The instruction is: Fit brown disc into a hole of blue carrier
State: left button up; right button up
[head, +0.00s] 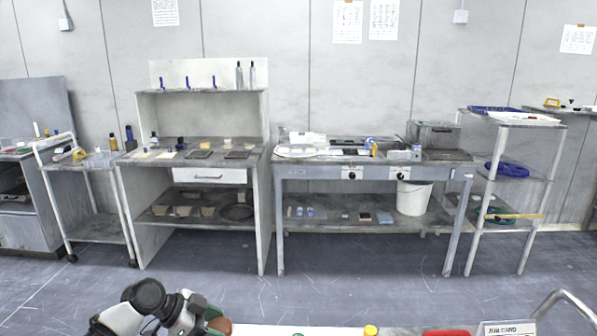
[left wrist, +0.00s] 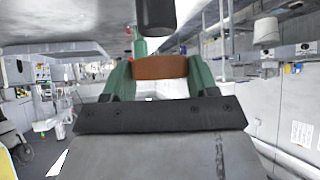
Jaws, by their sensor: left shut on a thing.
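My left gripper (head: 215,319) is at the bottom of the head view, left of centre, with its green fingers partly cut off by the frame edge. It is shut on the brown disc (left wrist: 160,67), which sits edge-on between the two green fingers in the left wrist view. A bit of the disc (head: 223,325) also shows at the bottom of the head view. I cannot make out a blue carrier with holes in either view. My right gripper is not in view.
A pale surface with a yellow-capped item (head: 371,331) and a labelled box (head: 507,328) shows at the bottom edge.

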pick_arm(q)
jog(key=shift+r+p, duration=1.4)
jog(key=shift+r, duration=0.9)
